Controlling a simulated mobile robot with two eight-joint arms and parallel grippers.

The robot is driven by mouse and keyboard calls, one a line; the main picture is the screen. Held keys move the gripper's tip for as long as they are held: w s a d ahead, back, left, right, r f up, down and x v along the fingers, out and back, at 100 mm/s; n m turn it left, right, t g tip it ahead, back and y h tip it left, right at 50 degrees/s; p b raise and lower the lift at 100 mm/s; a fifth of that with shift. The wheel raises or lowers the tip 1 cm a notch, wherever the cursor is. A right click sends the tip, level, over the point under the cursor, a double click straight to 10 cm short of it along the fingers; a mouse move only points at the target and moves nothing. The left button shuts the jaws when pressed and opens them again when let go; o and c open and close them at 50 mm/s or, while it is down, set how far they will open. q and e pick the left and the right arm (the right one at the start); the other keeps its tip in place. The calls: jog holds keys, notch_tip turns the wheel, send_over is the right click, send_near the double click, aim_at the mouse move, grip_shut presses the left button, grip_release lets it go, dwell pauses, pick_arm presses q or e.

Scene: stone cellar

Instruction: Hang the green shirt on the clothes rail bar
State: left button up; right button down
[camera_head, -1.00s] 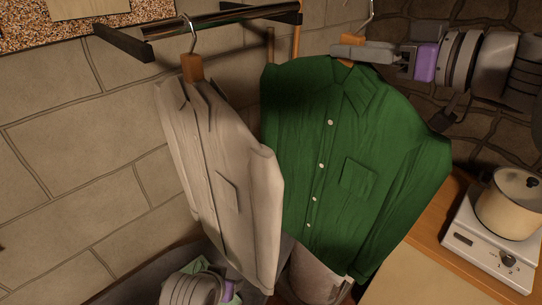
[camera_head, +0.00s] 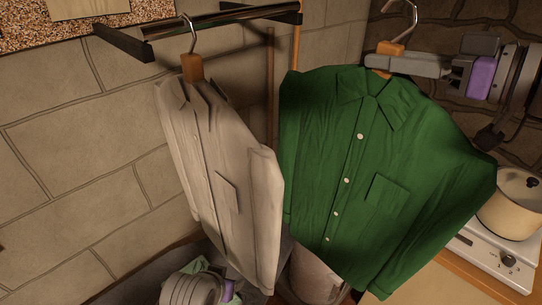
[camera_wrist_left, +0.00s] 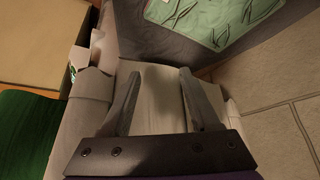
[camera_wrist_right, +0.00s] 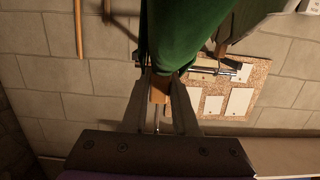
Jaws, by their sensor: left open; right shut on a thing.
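The green shirt (camera_head: 375,150) hangs from a hanger with an orange-brown neck block (camera_head: 388,55) and a metal hook (camera_head: 408,15). My right gripper (camera_head: 382,62) is shut on the hanger just above the collar. The hook is free of the clothes rail bar (camera_head: 215,21), which is left of it. In the right wrist view, the green shirt (camera_wrist_right: 185,35) shows beyond my right gripper (camera_wrist_right: 160,90). A pale shirt (camera_head: 220,170) hangs on the bar by its own hook. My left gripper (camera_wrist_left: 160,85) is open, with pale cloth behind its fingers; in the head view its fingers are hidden.
Dark brackets (camera_head: 122,42) hold the bar to the stone wall (camera_head: 60,150). A pot (camera_head: 512,205) on a white hotplate (camera_head: 490,250) stands on a wooden counter at right. A speckled board (camera_head: 30,30) hangs at upper left. Open space lies between bar and hook.

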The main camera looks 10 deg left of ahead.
jog(key=shift+f+v, duration=0.3)
jog(key=shift+v, duration=1.45)
jog(key=shift+f+v, duration=0.25)
jog(key=shift+v, duration=1.5)
jog(key=shift+f+v, duration=0.3)
jog(key=shift+v, duration=1.45)
jog(key=shift+s+d, duration=0.1)
jog(key=f+v, duration=0.1)
jog(key=v, duration=0.9)
jog(key=shift+f, duration=0.3)
